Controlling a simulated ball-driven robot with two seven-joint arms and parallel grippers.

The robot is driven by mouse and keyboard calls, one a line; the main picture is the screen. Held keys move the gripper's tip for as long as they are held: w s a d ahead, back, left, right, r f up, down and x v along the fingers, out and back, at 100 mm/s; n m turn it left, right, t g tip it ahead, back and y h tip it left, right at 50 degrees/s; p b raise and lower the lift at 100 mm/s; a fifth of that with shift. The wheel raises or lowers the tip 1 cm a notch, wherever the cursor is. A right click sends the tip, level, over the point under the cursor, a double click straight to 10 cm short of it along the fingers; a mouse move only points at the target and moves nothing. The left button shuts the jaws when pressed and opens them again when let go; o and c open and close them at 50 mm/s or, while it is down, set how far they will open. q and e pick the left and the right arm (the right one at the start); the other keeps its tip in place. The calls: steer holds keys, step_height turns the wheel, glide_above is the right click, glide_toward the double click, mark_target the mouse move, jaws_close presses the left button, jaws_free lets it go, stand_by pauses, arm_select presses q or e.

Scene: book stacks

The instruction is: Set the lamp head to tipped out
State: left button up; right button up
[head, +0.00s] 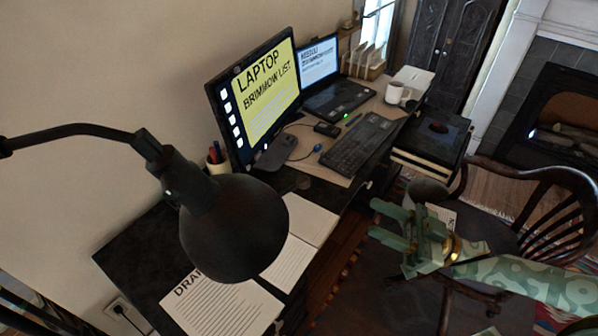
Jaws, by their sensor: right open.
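The lamp is black and fills the left foreground. Its round lamp head (235,228) hangs from a joint at the end of a thin lamp arm (75,131) that comes in from the left edge. The head's opening is not visible from here. My right gripper (376,221), pale green, is in the right half of the view, above the floor and in front of the chair. It is open, with its fingers pointing left and nothing between them. It is well apart from the lamp head. My left gripper is not in view.
The dark desk holds a monitor (258,95), laptop (338,98), keyboard (363,144), white mug (397,92) and pen cup (216,163). Printed papers (222,302) lie below the lamp head. A wooden chair (540,190) stands at the right, with a fireplace (565,112) behind.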

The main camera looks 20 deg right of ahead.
mark_target(303, 182)
steer(key=p+x, duration=0.2)
steer(key=x, duration=1.2)
steer(key=shift+w+a+p, duration=0.15)
steer(key=shift+w+p, duration=0.15)
steer(key=shift+w+a+r, duration=0.1)
steer(key=shift+w+a, duration=0.2)
steer(key=shift+a, duration=0.2)
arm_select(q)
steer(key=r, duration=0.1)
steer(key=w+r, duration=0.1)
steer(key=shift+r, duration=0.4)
arm_select(e)
jaws_close()
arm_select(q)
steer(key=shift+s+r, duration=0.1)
